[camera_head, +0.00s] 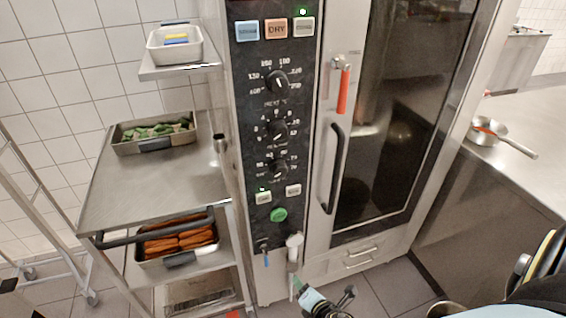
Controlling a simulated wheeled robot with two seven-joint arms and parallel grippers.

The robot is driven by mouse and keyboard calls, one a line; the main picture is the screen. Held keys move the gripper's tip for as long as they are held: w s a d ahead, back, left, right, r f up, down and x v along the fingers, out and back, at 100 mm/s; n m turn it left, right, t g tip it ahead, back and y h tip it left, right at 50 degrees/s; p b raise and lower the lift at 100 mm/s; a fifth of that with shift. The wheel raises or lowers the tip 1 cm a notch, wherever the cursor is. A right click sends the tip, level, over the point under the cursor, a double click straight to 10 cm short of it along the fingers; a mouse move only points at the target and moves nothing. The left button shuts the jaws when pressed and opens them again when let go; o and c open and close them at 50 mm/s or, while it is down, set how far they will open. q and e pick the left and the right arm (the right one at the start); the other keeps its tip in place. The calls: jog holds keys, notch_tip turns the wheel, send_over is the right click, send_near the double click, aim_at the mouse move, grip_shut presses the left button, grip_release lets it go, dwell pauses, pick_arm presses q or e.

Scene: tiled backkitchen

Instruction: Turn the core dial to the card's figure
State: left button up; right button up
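The oven's black control panel (295,110) carries three black dials in a column. The lowest dial (278,168) has a scale of small two-digit figures and looks like the core dial; its label is too small to read. The middle dial (276,130) and the top dial (277,82) have their own scales. I cannot make out a card with a readable figure. A light blue and black part of mine (320,302), apparently my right gripper, shows at the bottom edge, below and apart from the dials; its opening is unclear. My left gripper is not in view.
An orange-red handle (343,90) and a dark bar handle (334,165) are on the oven door side. A steel shelf unit (160,185) with food trays stands left. A counter (515,175) with a pan (486,131) is right. Space before the panel looks clear.

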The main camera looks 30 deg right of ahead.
jog(key=w+d+r+n+t+h+p, duration=0.1)
jog(key=w+r+n+t, duration=0.15)
jog(key=r, duration=0.55)
jog(key=w+r+n+t+p, duration=0.1)
jog(key=w+r+n, duration=0.3)
jog(key=r, duration=0.3)
jog(key=n+t, duration=0.3)
jog(key=n, duration=0.2)
send_near(281, 171)
jog(key=shift+m+h, duration=0.35)
jog(key=shift+h, duration=0.05)
jog(key=x, duration=0.8)
jog(key=shift+a+f+p, duration=0.15)
jog(key=shift+f+p, duration=0.1)
jog(key=shift+p, duration=0.05)
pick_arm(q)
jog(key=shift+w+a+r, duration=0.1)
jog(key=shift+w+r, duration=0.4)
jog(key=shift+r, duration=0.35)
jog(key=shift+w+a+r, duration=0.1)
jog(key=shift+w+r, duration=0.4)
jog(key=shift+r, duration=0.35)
pick_arm(e)
jog(key=shift+w, duration=0.7)
jog(key=shift+s+r, duration=0.1)
jog(key=c, duration=0.9)
